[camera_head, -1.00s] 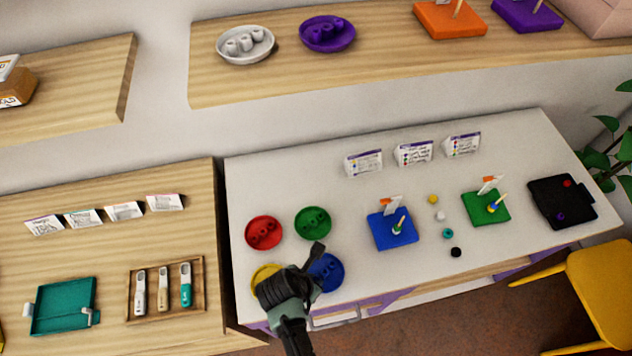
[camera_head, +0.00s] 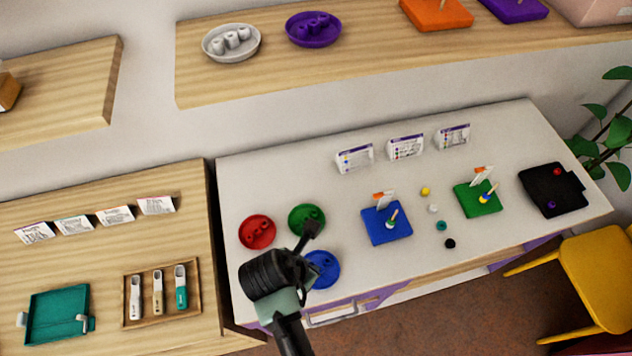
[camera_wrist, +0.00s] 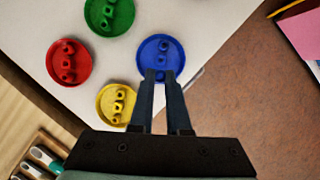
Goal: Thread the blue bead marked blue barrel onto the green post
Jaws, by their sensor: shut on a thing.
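My gripper (camera_wrist: 160,76) is shut on a small blue bead (camera_wrist: 160,77) above the front rim of the blue dish (camera_wrist: 146,50); the bead is mostly hidden between the fingertips, and its mark cannot be read. More blue beads (camera_wrist: 163,46) lie in that dish. In the head view my gripper (camera_head: 312,230) hangs near the blue dish (camera_head: 325,281), and the held bead cannot be made out. The green board (camera_head: 467,204) stands to the right with an upright post (camera_head: 491,190), which has a yellow bead (camera_head: 484,199) low on it.
A blue board (camera_head: 374,232) with a post stands between the dishes and the green board. Several loose beads (camera_head: 433,209) lie between the boards. Red (camera_head: 246,243) and green (camera_head: 296,230) dishes are left; a black tray (camera_head: 540,180) is right. Cards (camera_head: 405,148) stand behind.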

